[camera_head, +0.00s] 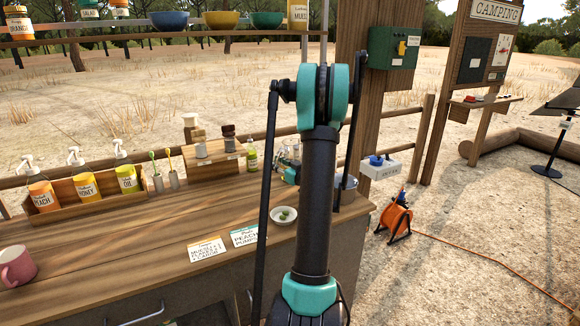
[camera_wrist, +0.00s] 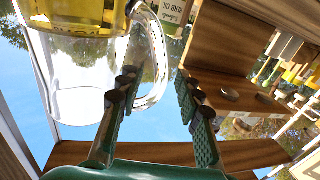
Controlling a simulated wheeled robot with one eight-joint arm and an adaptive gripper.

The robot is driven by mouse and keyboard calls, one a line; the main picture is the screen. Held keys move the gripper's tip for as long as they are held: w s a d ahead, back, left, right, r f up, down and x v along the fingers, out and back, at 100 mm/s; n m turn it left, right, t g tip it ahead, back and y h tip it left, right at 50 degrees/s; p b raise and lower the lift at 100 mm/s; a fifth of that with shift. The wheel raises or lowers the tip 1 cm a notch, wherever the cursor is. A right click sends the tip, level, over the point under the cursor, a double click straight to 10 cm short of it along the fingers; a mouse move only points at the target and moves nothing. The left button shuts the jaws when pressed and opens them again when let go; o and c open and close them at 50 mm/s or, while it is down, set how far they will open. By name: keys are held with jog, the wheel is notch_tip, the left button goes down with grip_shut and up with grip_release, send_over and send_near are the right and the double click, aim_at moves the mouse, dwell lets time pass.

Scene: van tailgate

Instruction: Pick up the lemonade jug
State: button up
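The lemonade jug (camera_wrist: 75,15) shows in the wrist view at the upper left, a clear glass vessel with yellow liquid and a curved clear handle (camera_wrist: 158,65). My gripper (camera_wrist: 157,90) is open, its two ridged fingers apart. The handle lies in the gap ahead of the fingertips, closer to the left finger. I cannot tell whether they touch. In the head view my arm blocks most of the area around the gripper, with only bits of clear glass and teal showing beside it.
The wooden counter (camera_head: 130,240) holds a pump-bottle rack (camera_head: 100,190), a small white bowl (camera_head: 283,216), label cards (camera_head: 207,249) and a pink mug (camera_head: 15,266). A small green bottle (camera_head: 252,158) stands near my arm. A shelf with bowls (camera_head: 170,20) hangs above.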

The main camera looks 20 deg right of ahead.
jog(key=x, duration=0.4)
jog(key=shift+r, duration=0.15)
grip_shut()
